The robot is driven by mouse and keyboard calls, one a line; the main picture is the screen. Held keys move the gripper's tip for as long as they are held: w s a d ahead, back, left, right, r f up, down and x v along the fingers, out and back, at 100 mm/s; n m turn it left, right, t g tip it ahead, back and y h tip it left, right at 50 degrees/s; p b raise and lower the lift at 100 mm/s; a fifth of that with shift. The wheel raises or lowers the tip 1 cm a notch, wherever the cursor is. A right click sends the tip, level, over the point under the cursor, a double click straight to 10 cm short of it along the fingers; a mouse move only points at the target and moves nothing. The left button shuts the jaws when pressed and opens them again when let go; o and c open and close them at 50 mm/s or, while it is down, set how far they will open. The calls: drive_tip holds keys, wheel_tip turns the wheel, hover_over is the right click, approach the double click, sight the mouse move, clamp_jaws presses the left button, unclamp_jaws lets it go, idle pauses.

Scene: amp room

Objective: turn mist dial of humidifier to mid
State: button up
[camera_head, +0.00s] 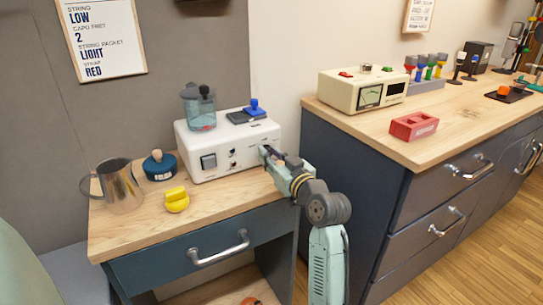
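A white box-shaped unit (190,142), which looks like the humidifier, stands on the small wooden-topped cabinet. A translucent teal tank (201,112) with a dark cap sits on its top left. Its front has a dark square switch (208,161) and small dark round controls (233,152) to the right of it. The mist dial and its setting cannot be made out. My gripper (265,155) is at the right end of the front face, with the arm coming from the lower right. It covers that part of the front. Whether it touches the unit or is open cannot be told.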

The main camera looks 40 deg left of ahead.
clamp_jaws()
drive_tip(key=shift+m, duration=0.3)
drive_tip(key=m+p, duration=0.4)
drive_tip(key=m, duration=0.1)
drive_tip(key=shift+r, duration=0.15)
drive_tip(key=m+p, duration=0.4)
drive_tip(key=m, duration=0.2)
drive_tip(key=shift+w, duration=0.1)
drive_tip(key=shift+p, duration=0.3)
idle(0.3)
drive_tip(key=o, duration=0.5)
unclamp_jaws()
drive_tip(key=shift+f, duration=0.2)
